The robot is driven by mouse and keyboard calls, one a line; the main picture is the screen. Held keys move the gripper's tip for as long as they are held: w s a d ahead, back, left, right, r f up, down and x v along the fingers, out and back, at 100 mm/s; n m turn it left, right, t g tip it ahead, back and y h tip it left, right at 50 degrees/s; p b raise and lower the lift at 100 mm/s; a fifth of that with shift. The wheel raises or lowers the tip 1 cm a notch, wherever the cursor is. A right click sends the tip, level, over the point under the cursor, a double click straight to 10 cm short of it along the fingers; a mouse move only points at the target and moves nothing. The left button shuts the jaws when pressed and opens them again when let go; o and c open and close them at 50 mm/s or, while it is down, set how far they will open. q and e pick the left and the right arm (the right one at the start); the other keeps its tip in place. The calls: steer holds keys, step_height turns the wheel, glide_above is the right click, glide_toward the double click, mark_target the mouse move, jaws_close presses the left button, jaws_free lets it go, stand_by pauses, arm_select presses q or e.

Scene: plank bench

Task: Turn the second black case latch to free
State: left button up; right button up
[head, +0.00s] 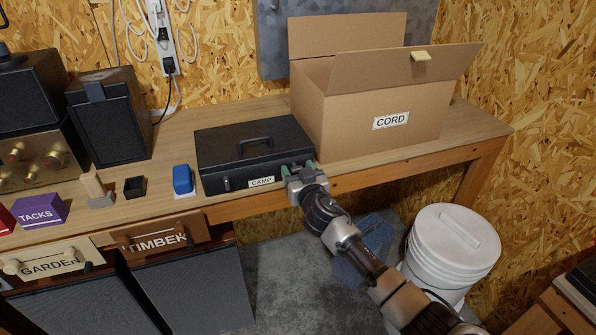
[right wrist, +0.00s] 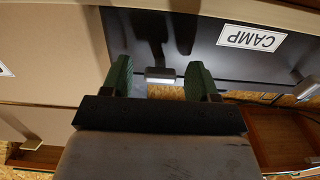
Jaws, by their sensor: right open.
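The black case (head: 240,150) marked CAMP lies shut on the bench, its handle on top. One latch (head: 227,184) shows on the left of its front; in the right wrist view it is a grey piece at the right edge (right wrist: 307,88). My right gripper (head: 299,169) is at the case's right front corner and hides that part in the head view. In the right wrist view its green fingers (right wrist: 160,68) are open, one on each side of a second grey latch (right wrist: 161,77). I cannot tell if they touch it. My left gripper is not in view.
A cardboard box (head: 350,125) marked CORD stands open close to the right of the case. A blue-topped object (head: 182,179) and a small black holder (head: 134,187) stand to its left.

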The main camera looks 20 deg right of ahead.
steer(key=c, duration=0.9)
steer(key=shift+c, duration=0.2)
steer(key=shift+n, duration=0.3)
steer(key=shift+n+p, duration=0.3)
steer(key=shift+n, duration=8.3)
